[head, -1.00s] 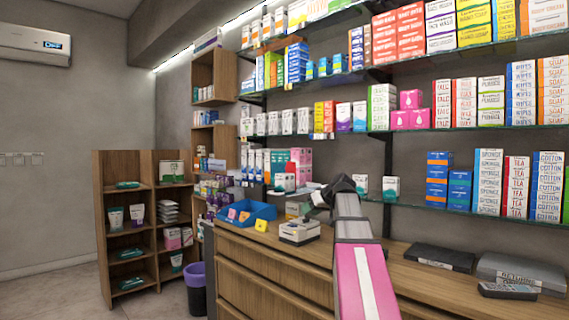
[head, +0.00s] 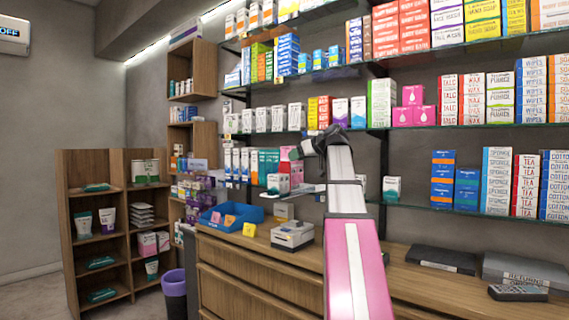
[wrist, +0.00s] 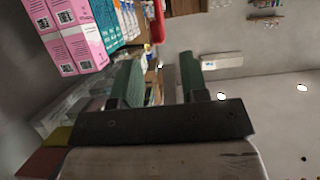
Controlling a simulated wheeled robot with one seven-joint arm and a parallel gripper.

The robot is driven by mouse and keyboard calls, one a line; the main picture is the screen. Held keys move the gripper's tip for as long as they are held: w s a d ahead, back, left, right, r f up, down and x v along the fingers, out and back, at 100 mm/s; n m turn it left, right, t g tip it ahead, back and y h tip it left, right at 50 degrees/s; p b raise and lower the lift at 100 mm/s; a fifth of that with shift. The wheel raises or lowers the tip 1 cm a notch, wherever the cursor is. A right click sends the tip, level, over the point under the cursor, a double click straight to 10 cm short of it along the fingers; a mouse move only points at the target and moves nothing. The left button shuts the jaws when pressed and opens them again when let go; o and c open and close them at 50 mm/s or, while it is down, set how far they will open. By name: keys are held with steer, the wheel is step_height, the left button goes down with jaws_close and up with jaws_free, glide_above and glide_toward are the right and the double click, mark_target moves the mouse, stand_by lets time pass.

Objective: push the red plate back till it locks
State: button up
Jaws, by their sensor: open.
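I cannot clearly make out the red plate in either view. A small red shape (wrist: 158,22) shows beyond the fingers at the top of the wrist view, and a flat dark red surface (wrist: 42,163) shows at its lower left; I cannot tell whether either is the plate. My gripper (wrist: 160,78) is open, with two green-padded fingers apart and nothing seen between them. In the head view my arm reaches up over the counter, and its dark end (head: 310,148) is in front of the shelves.
The wooden counter (head: 250,272) carries a small grey device (head: 292,236), a blue bin (head: 215,217) and a remote (head: 518,293). Glass shelves full of boxes line the wall behind. Pink boxes (wrist: 75,40) are close left of the fingers in the wrist view.

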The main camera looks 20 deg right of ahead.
steer(key=x, duration=0.6)
steer(key=shift+w+a+f, duration=0.1)
steer(key=shift+w, duration=0.1)
jaws_close()
